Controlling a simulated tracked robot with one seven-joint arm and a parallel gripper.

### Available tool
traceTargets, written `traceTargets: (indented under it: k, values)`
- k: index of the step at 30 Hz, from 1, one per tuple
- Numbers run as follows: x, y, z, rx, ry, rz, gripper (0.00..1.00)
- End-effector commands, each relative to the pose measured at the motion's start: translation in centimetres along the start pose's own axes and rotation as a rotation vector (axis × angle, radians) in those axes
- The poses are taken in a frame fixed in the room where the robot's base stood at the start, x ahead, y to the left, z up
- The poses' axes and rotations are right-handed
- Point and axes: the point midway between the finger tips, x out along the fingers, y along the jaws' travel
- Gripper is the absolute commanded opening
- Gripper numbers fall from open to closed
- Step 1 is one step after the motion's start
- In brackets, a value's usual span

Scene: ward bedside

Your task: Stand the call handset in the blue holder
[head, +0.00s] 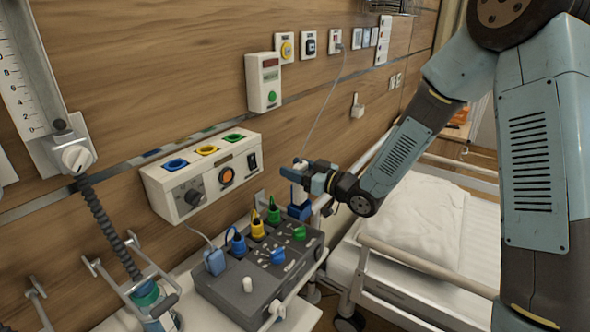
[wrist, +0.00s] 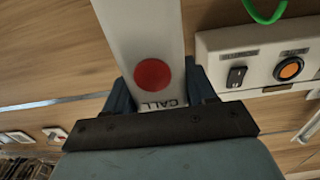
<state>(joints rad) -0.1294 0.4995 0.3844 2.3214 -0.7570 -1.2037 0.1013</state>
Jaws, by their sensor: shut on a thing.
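The call handset (head: 298,194) is white and roughly upright in my gripper (head: 306,180) in the head view. In the wrist view the handset (wrist: 140,30) shows its red button and the word CALL between the two blue fingers. My gripper is shut on it. The blue holder (head: 299,212) is directly below my gripper, beside the far end of the grey box. The handset's lower end is at the top of the holder; I cannot tell whether it is inside or just above. The wrist view does not show the holder.
A grey box (head: 240,300) with coloured plugs and cables stands left of the holder. A white wall unit (head: 178,205) with coloured sockets is behind it. A thin cord (head: 325,105) runs from the wall down toward the handset. The bed (head: 415,220) with rails lies to the right.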

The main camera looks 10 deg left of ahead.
Motion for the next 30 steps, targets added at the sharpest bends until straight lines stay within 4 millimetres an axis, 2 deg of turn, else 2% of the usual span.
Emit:
traceTargets:
  k: [11, 30]
  values:
    - [0.0, 0.0, 0.0, 0.000, 0.000, 0.000, 0.22]
    - [0.0, 0.0, 1.3, 0.000, 0.000, -0.001, 0.22]
